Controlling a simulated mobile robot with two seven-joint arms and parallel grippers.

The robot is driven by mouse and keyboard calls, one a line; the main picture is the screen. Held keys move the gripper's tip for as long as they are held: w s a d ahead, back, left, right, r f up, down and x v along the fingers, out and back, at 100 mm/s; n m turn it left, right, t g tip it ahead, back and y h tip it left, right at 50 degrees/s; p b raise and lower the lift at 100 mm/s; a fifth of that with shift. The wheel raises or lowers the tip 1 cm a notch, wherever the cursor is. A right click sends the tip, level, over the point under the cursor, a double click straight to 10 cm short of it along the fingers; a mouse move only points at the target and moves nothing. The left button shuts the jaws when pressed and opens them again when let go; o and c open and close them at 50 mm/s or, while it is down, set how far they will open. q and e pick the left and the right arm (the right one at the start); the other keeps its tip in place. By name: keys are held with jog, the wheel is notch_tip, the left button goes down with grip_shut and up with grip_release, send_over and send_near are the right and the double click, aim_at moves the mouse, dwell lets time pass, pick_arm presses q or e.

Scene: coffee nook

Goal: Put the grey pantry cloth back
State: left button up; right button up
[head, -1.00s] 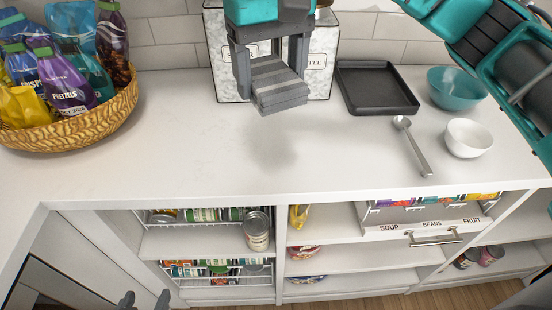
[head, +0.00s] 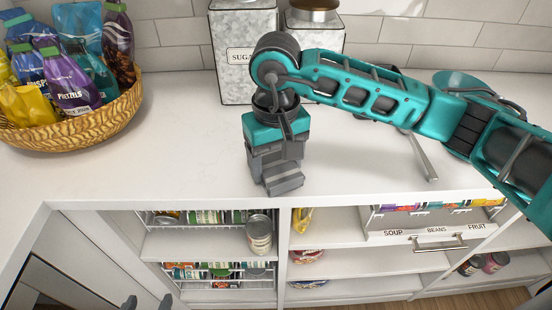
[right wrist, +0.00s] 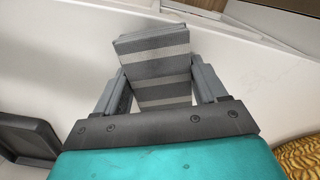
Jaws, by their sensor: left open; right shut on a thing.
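The grey pantry cloth (head: 284,182) is a folded block with light and dark grey stripes. My right gripper (head: 275,165) points down and is shut on it, above the front part of the white counter. Whether the cloth touches the counter is unclear. In the right wrist view the cloth (right wrist: 155,62) sits between the two fingers (right wrist: 160,90) and sticks out beyond their tips. My left gripper (head: 146,300) shows only as two dark, spread fingertips at the bottom left edge, empty.
A wicker basket of snack bags (head: 80,128) stands at the left. Sugar (head: 240,80) and another canister (head: 315,35) stand at the back. Below are open shelves with cans (head: 259,235) and a labelled drawer (head: 425,228). The counter between basket and gripper is clear.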

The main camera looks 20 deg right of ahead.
aim_at(276, 164)
jog(key=shift+f, duration=0.2)
jog(key=o, duration=1)
jog(key=shift+r, duration=0.1)
notch_tip(276, 164, up, 12)
jog(key=shift+r+b, duration=0.1)
jog(key=shift+b, duration=0.2)
